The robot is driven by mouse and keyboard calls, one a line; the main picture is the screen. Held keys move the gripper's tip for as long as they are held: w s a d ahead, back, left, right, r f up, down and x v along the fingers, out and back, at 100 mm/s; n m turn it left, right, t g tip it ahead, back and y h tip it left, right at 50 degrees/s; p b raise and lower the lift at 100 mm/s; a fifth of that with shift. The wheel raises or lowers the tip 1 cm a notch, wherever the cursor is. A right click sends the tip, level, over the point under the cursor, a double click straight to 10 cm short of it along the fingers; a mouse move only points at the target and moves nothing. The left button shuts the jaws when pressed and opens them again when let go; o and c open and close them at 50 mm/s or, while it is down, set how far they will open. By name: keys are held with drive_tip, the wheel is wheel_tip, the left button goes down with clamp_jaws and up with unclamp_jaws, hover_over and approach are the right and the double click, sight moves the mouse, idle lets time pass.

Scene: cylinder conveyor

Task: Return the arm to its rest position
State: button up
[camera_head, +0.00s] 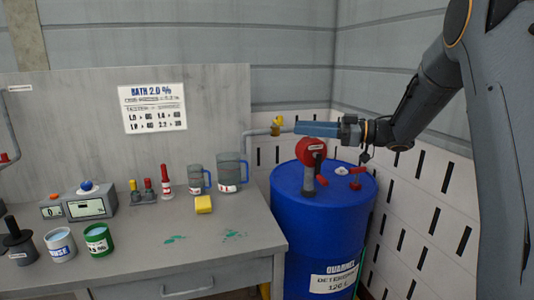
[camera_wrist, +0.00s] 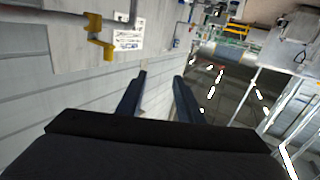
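My arm (camera_head: 420,110) reaches in from the upper right in the head view. My gripper (camera_head: 300,128) points left, above the blue drum and close to the yellow-handled tap on the pipe; I cannot tell if they touch. In the wrist view my gripper (camera_wrist: 160,76) shows two dark blue fingers apart, with nothing between them.
A blue drum (camera_head: 290,235) with a red-wheeled pump (camera_head: 312,151) stands below the gripper. Left is a grey bench (camera_head: 180,260) with a yellow sponge (camera_head: 204,204), two jugs (camera_head: 232,172), a scale (camera_head: 88,205) and cans. A white slotted panel (camera_head: 430,210) stands behind the drum.

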drive_tip(key=w+d+f+m+t+h, duration=0.4)
drive_tip(key=w+m+t+h, duration=0.2)
drive_tip(key=m+t+h, duration=0.25)
drive_tip(key=s+d+f+m+g+h, duration=0.2)
drive_tip(key=s+d+f+m+h, duration=0.3)
drive_tip(key=s+f+h, duration=0.4)
drive_tip(key=s+f+g, duration=0.3)
drive_tip(key=s+f, duration=0.1)
drive_tip(key=s, duration=0.5)
drive_tip(key=s+f+m+g, duration=0.1)
drive_tip(key=s+f+g, duration=0.2)
drive_tip(key=s, duration=0.7)
drive_tip(key=s+a+f+m+g, duration=0.1)
drive_tip(key=s+f+g, duration=0.3)
drive_tip(key=s, duration=0.6)
wheel_tip(320, 180, down, 2)
drive_tip(key=shift+s+a, duration=0.1)
drive_tip(key=shift+a, duration=0.05)
